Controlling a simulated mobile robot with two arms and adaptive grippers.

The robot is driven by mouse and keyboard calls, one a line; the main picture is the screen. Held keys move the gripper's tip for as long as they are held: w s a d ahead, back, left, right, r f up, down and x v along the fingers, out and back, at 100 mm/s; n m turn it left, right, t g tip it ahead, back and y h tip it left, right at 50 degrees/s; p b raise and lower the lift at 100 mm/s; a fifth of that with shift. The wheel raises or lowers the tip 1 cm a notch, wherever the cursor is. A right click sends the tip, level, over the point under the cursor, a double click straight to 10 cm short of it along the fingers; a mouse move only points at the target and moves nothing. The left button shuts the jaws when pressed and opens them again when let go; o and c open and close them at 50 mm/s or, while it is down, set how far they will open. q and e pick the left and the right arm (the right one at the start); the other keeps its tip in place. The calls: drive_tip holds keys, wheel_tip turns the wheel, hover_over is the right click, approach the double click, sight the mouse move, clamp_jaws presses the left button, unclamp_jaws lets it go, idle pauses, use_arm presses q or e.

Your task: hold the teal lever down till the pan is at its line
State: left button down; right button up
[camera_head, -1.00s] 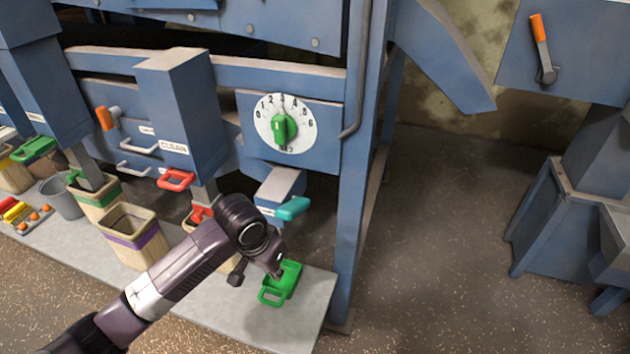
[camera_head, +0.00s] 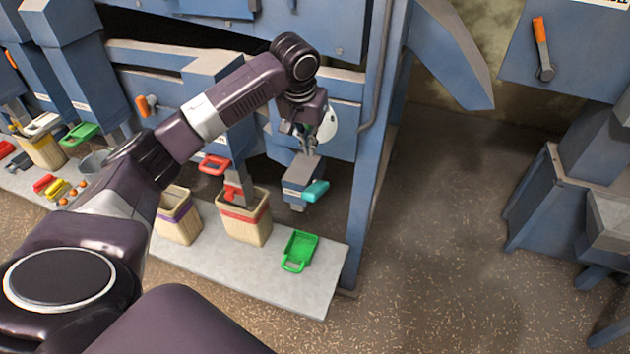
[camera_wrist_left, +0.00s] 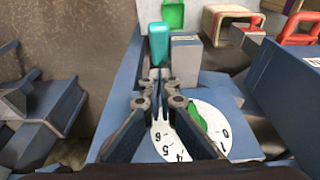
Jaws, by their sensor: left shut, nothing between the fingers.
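The teal lever (camera_head: 315,191) sticks out from the right side of a small blue spout box (camera_head: 301,172). In the left wrist view the teal lever (camera_wrist_left: 159,44) shows beyond my fingertips. My left gripper (camera_head: 309,150) is shut and empty, above the spout box and in front of the dial panel. In the left wrist view the gripper (camera_wrist_left: 160,78) points toward the lever, seemingly apart from it. The green pan (camera_head: 300,249) sits on the grey slab below the spout and looks empty. I cannot make out its line. My right gripper is not in view.
A red-banded bin (camera_head: 246,222) stands left of the pan on the slab (camera_head: 322,290). A blue post (camera_head: 367,200) stands right of the lever. Open floor lies farther right.

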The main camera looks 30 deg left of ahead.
use_arm(q)
drive_tip(key=shift+f, duration=0.1)
drive_tip(key=p, duration=0.2)
hover_over(312, 190)
drive_tip(key=x, duration=0.2)
drive_tip(key=s+x, duration=0.1)
drive_tip(key=x, duration=0.5)
drive_tip(key=shift+s+d+f, duration=0.15)
drive_tip(key=shift+d+f, duration=0.1)
drive_tip(key=shift+f, duration=0.1)
drive_tip(key=f, duration=0.1)
drive_tip(key=s+f+p, duration=0.1)
drive_tip(key=f, duration=0.1)
drive_tip(key=shift+s+d+f, duration=0.1)
drive_tip(key=shift+f, duration=0.1)
drive_tip(key=shift+s+f, duration=0.3)
drive_tip(key=shift+f, duration=0.15)
drive_tip(key=shift+d+f, duration=0.1)
drive_tip(key=shift+f, duration=0.15)
